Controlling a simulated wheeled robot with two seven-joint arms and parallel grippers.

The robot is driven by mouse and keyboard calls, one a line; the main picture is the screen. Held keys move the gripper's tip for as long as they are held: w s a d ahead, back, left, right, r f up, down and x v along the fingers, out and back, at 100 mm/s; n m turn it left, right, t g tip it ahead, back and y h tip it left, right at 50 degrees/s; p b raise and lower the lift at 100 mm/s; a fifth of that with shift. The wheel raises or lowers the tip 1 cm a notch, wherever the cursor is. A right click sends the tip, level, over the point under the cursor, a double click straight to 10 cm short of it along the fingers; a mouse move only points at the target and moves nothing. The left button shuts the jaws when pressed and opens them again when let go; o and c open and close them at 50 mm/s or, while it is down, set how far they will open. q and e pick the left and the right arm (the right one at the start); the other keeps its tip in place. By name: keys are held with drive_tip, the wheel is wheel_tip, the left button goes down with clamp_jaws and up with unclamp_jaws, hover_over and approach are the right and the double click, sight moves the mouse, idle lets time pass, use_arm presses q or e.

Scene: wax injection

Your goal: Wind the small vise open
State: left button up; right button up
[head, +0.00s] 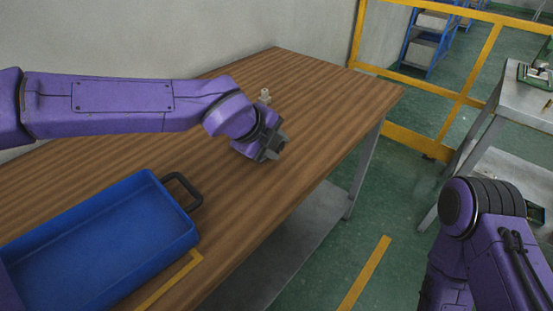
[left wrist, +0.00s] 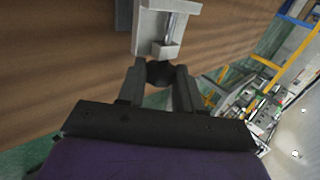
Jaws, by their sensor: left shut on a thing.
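The small vise (left wrist: 168,25) shows in the left wrist view as a light grey block with a bright metal screw, cut off by the top edge. A dark round knob (left wrist: 160,73) sits at the screw's near end. My left gripper (left wrist: 160,82) is shut on this knob, one finger on each side. In the head view my left gripper (head: 272,145) is over the wooden table near its front edge; I cannot make out the knob there. My right arm shows at the lower right, but its gripper is not in view.
A blue tray (head: 150,190) with a dark handle lies at the left of the wooden table (head: 335,95). A small pale object (head: 265,95) stands behind my left gripper. A grey side table (head: 525,95) and a yellow fence (head: 400,75) stand to the right. The table's right end is clear.

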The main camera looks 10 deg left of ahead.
use_arm(q)
drive_tip(key=shift+s+f, duration=0.1)
drive_tip(key=shift+f, duration=0.05)
idle(0.3)
drive_tip(key=o, duration=1.1)
drive_tip(key=shift+c, duration=0.2)
drive_tip(key=v, duration=1)
drive_tip(key=shift+s+r, duration=0.2)
drive_tip(key=shift+r, duration=0.05)
drive_tip(key=shift+a, duration=0.1)
